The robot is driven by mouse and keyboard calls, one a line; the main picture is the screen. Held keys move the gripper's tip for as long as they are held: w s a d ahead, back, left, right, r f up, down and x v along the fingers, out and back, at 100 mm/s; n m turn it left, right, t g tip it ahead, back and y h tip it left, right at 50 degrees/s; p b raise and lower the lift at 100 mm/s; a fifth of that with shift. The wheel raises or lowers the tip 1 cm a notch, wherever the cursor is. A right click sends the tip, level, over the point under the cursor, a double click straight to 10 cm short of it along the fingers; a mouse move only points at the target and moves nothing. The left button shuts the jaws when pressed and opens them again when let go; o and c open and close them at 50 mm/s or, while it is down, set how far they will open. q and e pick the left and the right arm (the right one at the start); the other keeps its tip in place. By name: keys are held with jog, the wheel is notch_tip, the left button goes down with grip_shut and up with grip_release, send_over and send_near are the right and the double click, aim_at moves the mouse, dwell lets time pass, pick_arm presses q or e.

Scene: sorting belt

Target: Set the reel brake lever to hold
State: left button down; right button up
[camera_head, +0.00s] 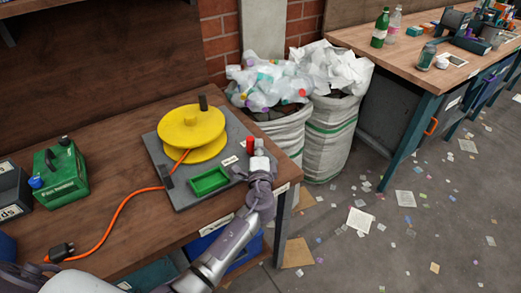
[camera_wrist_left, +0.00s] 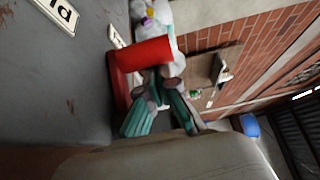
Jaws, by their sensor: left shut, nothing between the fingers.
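The yellow reel (camera_head: 192,125) sits on a grey base plate (camera_head: 222,194) on the wooden bench, with an orange cord running off it. The red brake lever (camera_head: 249,147) stands near the plate's right edge, between two white labels. In the left wrist view the red lever (camera_wrist_left: 140,52) is close beside the fingertips, and a label ending in "ld" (camera_wrist_left: 58,12) lies on the plate. My left gripper (camera_head: 259,168) is shut and empty at the lever's near side; it also shows in the wrist view (camera_wrist_left: 161,92). I cannot tell whether it touches the lever. My right gripper is out of view.
A green tray (camera_head: 209,181) lies on the plate left of my gripper. A black plug (camera_head: 61,252) and a green box-shaped device (camera_head: 61,178) are at the left.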

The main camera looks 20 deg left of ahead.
pick_arm(q)
jog(key=n+y, duration=0.1)
jog(key=g+y+b, duration=0.1)
jog(key=shift+s+f+n+y, duration=0.2)
jog(key=shift+f+n+y, duration=0.1)
jog(key=shift+n, duration=0.1)
jog(key=shift+s+a+r+b, duration=0.25)
jog(key=shift+s+b, duration=0.15)
jog(key=shift+b, duration=0.35)
jog(key=shift+s, duration=0.1)
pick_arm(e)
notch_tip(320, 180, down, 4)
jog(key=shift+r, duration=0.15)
pick_arm(q)
jog(key=shift+s+d, duration=0.1)
jog(key=shift+s, duration=0.05)
dwell(0.8)
jog(key=shift+b, duration=0.3)
